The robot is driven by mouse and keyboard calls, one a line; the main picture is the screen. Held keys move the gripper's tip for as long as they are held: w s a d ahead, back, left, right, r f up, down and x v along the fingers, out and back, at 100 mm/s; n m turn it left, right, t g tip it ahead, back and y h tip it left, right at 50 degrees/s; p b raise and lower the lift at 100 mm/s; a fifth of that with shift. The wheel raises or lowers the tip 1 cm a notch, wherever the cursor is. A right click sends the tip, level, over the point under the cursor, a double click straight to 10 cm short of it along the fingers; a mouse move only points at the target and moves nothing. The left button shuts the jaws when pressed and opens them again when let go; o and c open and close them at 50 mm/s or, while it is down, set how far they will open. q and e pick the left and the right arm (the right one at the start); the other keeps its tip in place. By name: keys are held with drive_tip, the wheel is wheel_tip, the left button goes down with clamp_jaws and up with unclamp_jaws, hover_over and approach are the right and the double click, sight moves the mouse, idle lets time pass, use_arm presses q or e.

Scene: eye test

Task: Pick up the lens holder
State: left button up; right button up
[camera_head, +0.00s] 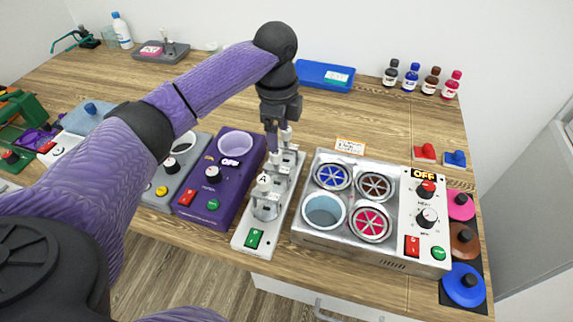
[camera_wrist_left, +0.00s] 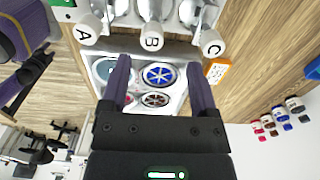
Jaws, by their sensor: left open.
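I cannot tell for sure which thing is the lens holder. A white rack (camera_head: 246,236) holds metal cups with white knobs lettered A (camera_head: 264,179), B and C, in a row running away from me. My left gripper (camera_head: 279,132) points down over the far part of this row, and its fingers hide part of it. In the left wrist view its two fingers (camera_wrist_left: 157,75) are wide apart with nothing between them. Knobs B (camera_wrist_left: 152,37) and C (camera_wrist_left: 212,42) show beyond the fingertips. A dark end of my other arm may show at the left of that view, too unclear to read.
Right of the rack is a metal box (camera_head: 322,241) with several round wells, some with coloured spoked discs. A purple device (camera_head: 231,180) stands close on its left. Bottles (camera_head: 410,77) and a blue tray (camera_head: 325,76) are at the back.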

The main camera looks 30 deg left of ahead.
sight(276, 162)
use_arm(q)
drive_tip(key=f, duration=0.2)
drive_tip(key=f+b, duration=0.1)
drive_tip(key=f, duration=0.2)
drive_tip(key=s+f+b, duration=0.1)
drive_tip(key=f, duration=0.2)
drive_tip(key=shift+f, duration=0.2)
use_arm(e)
drive_tip(key=f, duration=0.1)
drive_tip(key=s+f, duration=0.1)
drive_tip(key=shift+s+f, duration=0.15)
drive_tip(key=shift+f, duration=0.15)
use_arm(q)
clamp_jaws()
